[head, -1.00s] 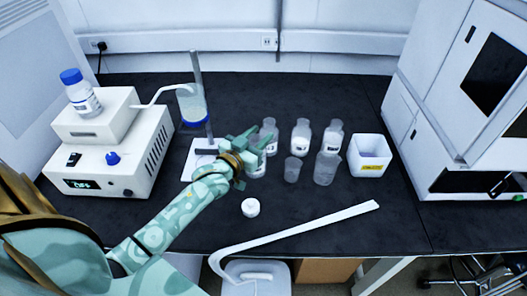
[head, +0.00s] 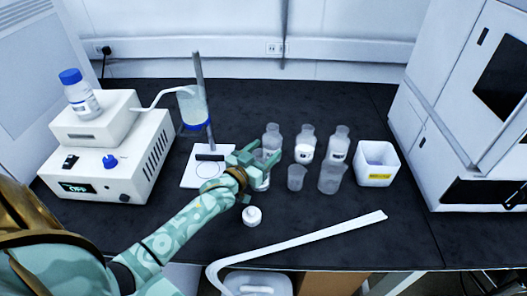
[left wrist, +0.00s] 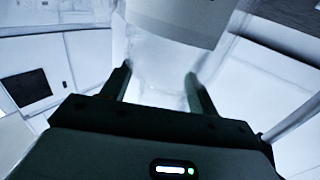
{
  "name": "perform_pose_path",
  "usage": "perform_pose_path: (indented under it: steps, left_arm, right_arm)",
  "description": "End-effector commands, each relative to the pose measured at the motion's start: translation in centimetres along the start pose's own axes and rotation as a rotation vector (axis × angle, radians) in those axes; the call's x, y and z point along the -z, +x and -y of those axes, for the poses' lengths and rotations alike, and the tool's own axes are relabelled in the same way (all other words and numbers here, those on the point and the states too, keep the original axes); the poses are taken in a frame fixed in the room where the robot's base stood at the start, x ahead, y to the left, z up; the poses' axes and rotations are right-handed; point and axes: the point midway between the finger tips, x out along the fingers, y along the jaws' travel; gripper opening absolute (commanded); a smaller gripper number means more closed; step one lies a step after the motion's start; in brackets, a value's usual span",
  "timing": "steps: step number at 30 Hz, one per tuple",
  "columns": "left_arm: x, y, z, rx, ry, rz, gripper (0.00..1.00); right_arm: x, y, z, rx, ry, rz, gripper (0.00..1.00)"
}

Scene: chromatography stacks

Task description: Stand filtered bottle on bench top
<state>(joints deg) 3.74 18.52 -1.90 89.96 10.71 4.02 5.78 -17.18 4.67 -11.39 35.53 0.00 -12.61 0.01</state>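My left gripper (head: 262,157) is at mid-bench, its fingers on either side of a clear bottle (head: 262,181). In the left wrist view the pale, blurred bottle (left wrist: 160,70) fills the gap between the fingers (left wrist: 160,88) and seems to meet both. The bottle is about upright, low over or on the black bench top (head: 330,215); I cannot tell whether its base touches. The fingers hide its upper part. My right gripper is out of view.
Behind and right stand several bottles (head: 305,145), a beaker (head: 296,178) and a white bin (head: 376,165). A white cap (head: 252,215) lies in front. Left are a filter stand base (head: 190,178) and a pump unit (head: 110,165). A long white bar (head: 300,240) crosses the front.

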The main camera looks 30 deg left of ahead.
Motion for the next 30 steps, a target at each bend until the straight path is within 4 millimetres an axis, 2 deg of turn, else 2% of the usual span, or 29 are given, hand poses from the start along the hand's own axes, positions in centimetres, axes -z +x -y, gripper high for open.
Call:
perform_pose_path:
  steps: [10, 14, 21, 24, 30]
  left_arm:
    - [0.4, -0.3, 0.0, 0.000, 0.000, 0.001, 0.59]
    - [0.5, -2.6, 0.0, 0.000, -0.001, 0.002, 0.59]
    - [0.5, -8.3, 0.0, 0.000, 0.000, 0.002, 0.59]
    - [0.5, -10.1, 0.0, 0.000, 0.000, 0.002, 0.59]
    - [0.4, -11.9, 0.0, 0.000, 0.000, 0.000, 0.59]
  right_arm:
    - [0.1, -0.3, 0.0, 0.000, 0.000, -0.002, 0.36]
    - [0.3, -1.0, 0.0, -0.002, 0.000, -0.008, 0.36]
    - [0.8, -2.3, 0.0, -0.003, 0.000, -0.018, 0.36]
    - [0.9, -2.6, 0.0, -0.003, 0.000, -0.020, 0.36]
    - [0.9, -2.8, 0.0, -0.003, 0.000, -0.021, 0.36]
